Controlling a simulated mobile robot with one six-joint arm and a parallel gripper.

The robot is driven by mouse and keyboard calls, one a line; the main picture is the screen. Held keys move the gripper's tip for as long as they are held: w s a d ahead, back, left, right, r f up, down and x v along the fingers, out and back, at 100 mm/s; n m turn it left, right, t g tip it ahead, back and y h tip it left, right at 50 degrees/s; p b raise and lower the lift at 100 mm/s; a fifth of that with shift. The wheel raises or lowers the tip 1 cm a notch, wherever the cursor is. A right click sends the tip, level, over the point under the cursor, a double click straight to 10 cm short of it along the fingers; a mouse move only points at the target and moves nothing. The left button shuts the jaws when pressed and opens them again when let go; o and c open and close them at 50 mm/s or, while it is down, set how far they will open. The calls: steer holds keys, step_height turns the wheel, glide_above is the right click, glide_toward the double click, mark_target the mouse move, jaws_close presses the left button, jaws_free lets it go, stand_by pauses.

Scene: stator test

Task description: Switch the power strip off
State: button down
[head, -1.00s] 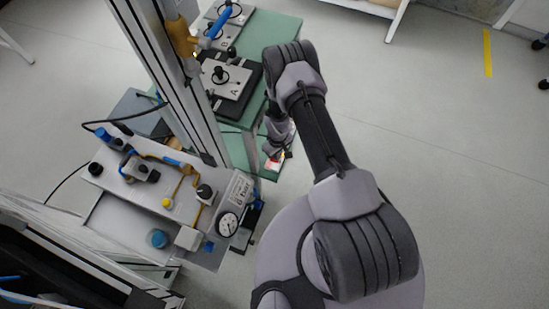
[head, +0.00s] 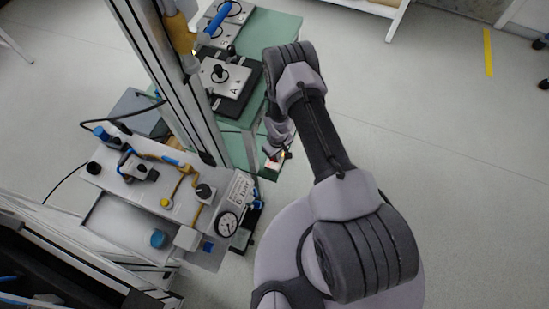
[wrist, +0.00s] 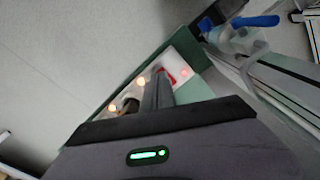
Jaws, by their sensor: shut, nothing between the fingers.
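The power strip shows in the wrist view as a white body (wrist: 182,63) on a green surface, with a red switch (wrist: 170,75) and a small red glow on it. My gripper (wrist: 157,78) is shut and empty, and its fingers reach over the strip just left of the red switch in the picture. I cannot tell whether they touch it. In the head view my gripper (head: 277,153) is low at the near corner of the green table (head: 268,172). It hides most of the strip there.
A bench panel (head: 125,190) with knobs and a gauge (head: 227,222) stands left of my arm. A metal column (head: 180,90) rises beside the green table. A blue lever (head: 232,20) and a clamp plate (head: 222,75) are farther back. Open floor (head: 440,170) lies right.

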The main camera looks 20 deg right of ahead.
steer(key=shift+f+b, duration=0.35)
steer(key=shift+f, duration=0.1)
step_height(320, 180, up, 7)
steer(key=p, duration=0.4)
steer(key=shift+p, duration=0.35)
